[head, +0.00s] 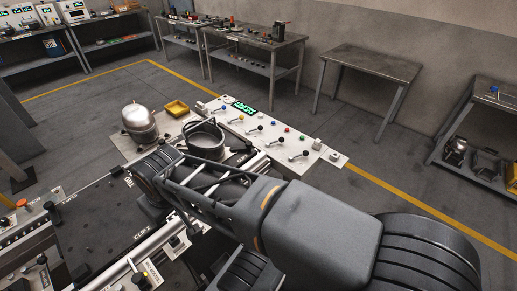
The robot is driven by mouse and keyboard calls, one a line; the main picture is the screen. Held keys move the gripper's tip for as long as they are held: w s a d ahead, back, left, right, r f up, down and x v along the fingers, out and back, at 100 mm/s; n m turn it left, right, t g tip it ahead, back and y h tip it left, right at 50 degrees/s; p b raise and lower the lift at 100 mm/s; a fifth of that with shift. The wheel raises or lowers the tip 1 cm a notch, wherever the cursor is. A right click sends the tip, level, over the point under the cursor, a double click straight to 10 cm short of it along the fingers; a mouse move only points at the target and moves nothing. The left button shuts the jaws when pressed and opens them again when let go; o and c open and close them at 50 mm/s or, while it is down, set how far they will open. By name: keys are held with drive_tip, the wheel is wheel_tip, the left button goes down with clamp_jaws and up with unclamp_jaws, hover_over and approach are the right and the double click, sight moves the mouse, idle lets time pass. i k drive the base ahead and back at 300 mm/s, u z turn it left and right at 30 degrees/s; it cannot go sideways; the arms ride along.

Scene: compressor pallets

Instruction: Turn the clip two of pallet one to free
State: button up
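A dark pallet plate (95,228) lies at the lower left, with rows of small holes and a pale metal rail along its near side. My arm crosses from the lower right to above the pallet's right end. My gripper is hidden behind my arm, so its fingers do not show.
Behind my arm, a pale panel (325,153) carries several levers, coloured buttons and a green display. A silver compressor dome (138,116), a yellow tray (177,108) and a dark round pot (204,136) stand near its left end. An empty table (372,63) stands at the back; the floor between is clear.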

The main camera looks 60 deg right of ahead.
sight(248, 144)
drive_tip(key=z, duration=0.45)
drive_tip(key=k, duration=1.05)
drive_tip(key=z, duration=0.4)
drive_tip(key=i, duration=0.95)
drive_tip(key=z, duration=0.4)
drive_tip(key=k, duration=0.95)
drive_tip(key=z, duration=1)
drive_tip(key=i, duration=0.9)
drive_tip(key=u, duration=1)
drive_tip(key=i, duration=0.65)
drive_tip(key=u, duration=0.75)
